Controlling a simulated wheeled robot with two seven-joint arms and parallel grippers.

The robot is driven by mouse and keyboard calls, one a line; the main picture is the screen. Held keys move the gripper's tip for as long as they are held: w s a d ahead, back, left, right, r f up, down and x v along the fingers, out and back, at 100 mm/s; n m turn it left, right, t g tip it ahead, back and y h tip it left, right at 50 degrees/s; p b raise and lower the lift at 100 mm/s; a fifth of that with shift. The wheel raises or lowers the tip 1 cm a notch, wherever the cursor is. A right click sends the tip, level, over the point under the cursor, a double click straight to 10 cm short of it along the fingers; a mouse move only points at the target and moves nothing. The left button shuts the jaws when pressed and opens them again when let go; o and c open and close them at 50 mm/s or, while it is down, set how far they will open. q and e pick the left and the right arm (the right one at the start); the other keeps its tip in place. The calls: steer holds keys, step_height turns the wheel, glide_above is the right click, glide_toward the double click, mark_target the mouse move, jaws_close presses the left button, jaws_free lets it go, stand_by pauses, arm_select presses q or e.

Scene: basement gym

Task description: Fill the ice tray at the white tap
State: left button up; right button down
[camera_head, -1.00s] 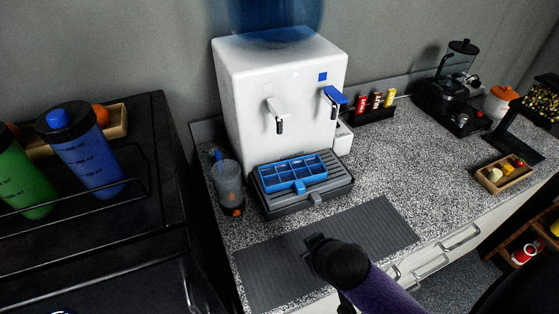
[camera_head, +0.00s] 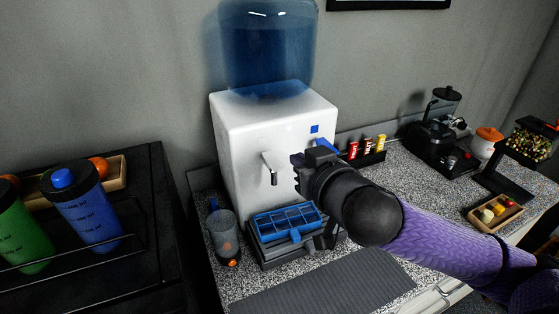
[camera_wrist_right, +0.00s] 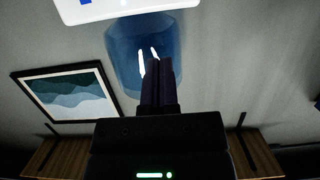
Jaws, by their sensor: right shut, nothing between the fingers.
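The blue ice tray (camera_head: 284,222) sits on the drip tray (camera_head: 272,257) of the white water dispenser (camera_head: 240,130). The white tap (camera_head: 270,167) is on the dispenser's front, above the ice tray. The blue tap lever (camera_head: 326,145) shows just behind my right gripper, which hides the rest of that tap. My right gripper (camera_head: 299,172) is shut and empty, raised in front of the dispenser, to the right of the white tap. Its closed fingers also show in the right wrist view (camera_wrist_right: 161,82). I cannot tell whether it touches the dispenser. My left gripper is not in view.
A ribbed mat (camera_head: 330,285) lies in front. A black rack (camera_head: 370,157) of packets and a coffee machine (camera_head: 432,135) stand to the right. Bottles stand on the dark unit at left.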

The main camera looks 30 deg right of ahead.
glide_above(279, 163)
steer(key=s, duration=0.2)
step_height(279, 163, down, 2)
steer(key=f, duration=0.1)
steer(key=a+f, duration=0.1)
steer(key=f, duration=0.1)
steer(key=shift+w, duration=0.1)
steer(key=shift+f+b, duration=0.3)
steer(key=shift+f, duration=0.3)
steer(key=shift+f, duration=0.1)
